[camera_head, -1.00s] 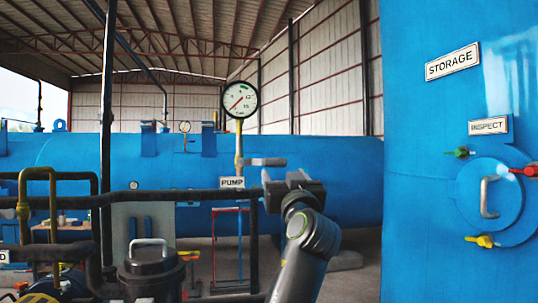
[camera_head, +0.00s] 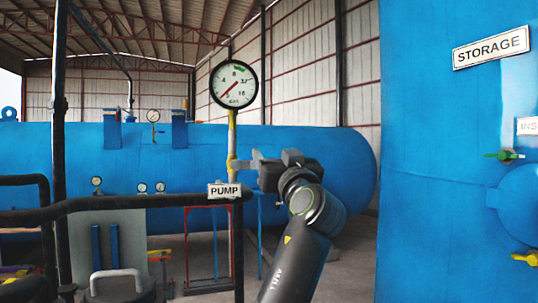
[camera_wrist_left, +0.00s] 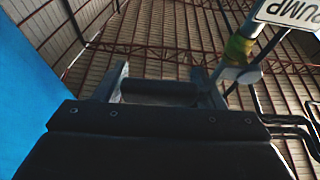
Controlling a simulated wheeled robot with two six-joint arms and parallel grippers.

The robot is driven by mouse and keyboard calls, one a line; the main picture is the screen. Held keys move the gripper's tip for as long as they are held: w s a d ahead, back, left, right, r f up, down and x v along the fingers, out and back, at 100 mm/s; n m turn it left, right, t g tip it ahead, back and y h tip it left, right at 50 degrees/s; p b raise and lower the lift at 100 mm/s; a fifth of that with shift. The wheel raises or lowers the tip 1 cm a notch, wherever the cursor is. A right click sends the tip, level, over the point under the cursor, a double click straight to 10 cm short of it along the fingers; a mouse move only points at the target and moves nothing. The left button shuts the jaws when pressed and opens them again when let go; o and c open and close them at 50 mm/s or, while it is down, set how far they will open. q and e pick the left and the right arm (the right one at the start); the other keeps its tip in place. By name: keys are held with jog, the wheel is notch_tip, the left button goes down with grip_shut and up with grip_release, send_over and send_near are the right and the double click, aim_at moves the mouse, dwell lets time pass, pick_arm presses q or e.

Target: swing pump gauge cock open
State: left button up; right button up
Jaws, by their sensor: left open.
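The pump gauge (camera_head: 234,84) is a round white dial on a yellow-white stem (camera_head: 232,135), above the PUMP sign (camera_head: 224,190). The gauge cock's grey lever (camera_head: 242,164) sticks out to the right from the lower stem. My left gripper (camera_head: 264,163) is at the lever's right end in the head view and covers part of it. My right gripper is not in view.
A black pipe (camera_head: 120,202) runs below the gauge. A blue horizontal tank (camera_head: 300,150) lies behind. The large blue STORAGE tank (camera_head: 430,150) fills the right side, with a green-handled valve (camera_head: 505,155) and a yellow-handled one (camera_head: 525,258).

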pick_arm(q)
jog(key=shift+s+d, duration=0.1)
jog(key=shift+r, duration=0.1)
jog(key=shift+c, duration=0.6)
jog(key=c, duration=1)
jog(key=shift+r, duration=0.1)
jog(key=shift+s+a+r+n+g+y+p, duration=0.15)
jog(key=shift+a+r+n+g+y+p, duration=0.5)
jog(key=shift+n, duration=1)
jog(key=shift+s+a+r+n+g+y+p, duration=0.15)
jog(key=shift+r+n+g+y+p, duration=0.45)
jog(key=shift+n, duration=1.1)
jog(key=shift+s+a+r+n+g+y+p, duration=0.15)
jog(key=shift+a+r+n+y+p, duration=0.25)
jog(key=shift+r+n+y, duration=0.9)
jog(key=shift+f+n+h, duration=0.35)
jog(key=shift+n+h, duration=0.1)
